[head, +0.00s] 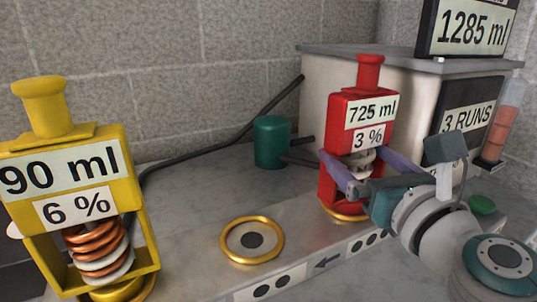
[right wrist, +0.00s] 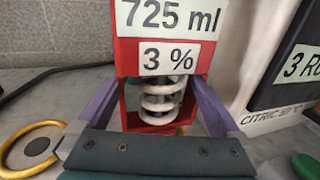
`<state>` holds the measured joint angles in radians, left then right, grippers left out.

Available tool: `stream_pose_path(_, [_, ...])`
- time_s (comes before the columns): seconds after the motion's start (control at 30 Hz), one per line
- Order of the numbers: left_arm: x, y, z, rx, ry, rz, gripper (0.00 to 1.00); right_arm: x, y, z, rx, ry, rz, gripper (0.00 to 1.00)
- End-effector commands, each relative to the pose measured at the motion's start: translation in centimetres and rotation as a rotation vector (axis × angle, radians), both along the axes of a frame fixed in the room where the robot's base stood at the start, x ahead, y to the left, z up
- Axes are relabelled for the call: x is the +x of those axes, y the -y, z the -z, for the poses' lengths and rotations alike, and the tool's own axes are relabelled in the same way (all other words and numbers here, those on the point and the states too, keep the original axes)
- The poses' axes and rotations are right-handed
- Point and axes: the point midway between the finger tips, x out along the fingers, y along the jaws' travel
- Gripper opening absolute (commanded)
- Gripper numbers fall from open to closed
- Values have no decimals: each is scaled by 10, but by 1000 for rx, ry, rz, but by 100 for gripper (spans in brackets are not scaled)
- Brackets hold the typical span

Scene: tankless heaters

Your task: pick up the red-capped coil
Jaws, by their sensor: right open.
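The red-capped coil (head: 369,105) stands upright on a gold ring, with labels "725 ml" and "3 %". In the right wrist view its red frame (right wrist: 128,60) fills the upper middle, and a white coil (right wrist: 160,98) shows inside the frame. My right gripper (head: 352,166) is open at the height of the coil window. Its two purple fingers reach to either side of the red frame, one left and one right. I cannot tell whether they touch it. My left gripper is not in view.
A yellow-capped unit (head: 110,150) labelled "90 ml" and "6 %" stands at left. An empty gold ring (head: 226,251) lies between the two units. A teal cylinder (head: 271,142) and a pale box (head: 318,95) stand behind. A green disc (head: 481,204) is at right.

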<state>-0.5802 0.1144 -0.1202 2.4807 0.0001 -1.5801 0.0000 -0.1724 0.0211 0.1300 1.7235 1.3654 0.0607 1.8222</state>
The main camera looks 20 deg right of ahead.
Motion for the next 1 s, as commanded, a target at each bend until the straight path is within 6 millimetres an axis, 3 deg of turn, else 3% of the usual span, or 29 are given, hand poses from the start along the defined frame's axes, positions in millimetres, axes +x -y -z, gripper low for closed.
stream_pose_path(0.3, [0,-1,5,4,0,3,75,41,11,2,-3,1,0,100])
stream_pose_path(0.57, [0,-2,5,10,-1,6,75,43,11,2,-3,-1,0,100])
stream_pose_path(1.0, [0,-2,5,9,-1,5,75,43,11,2,-3,0,0,52])
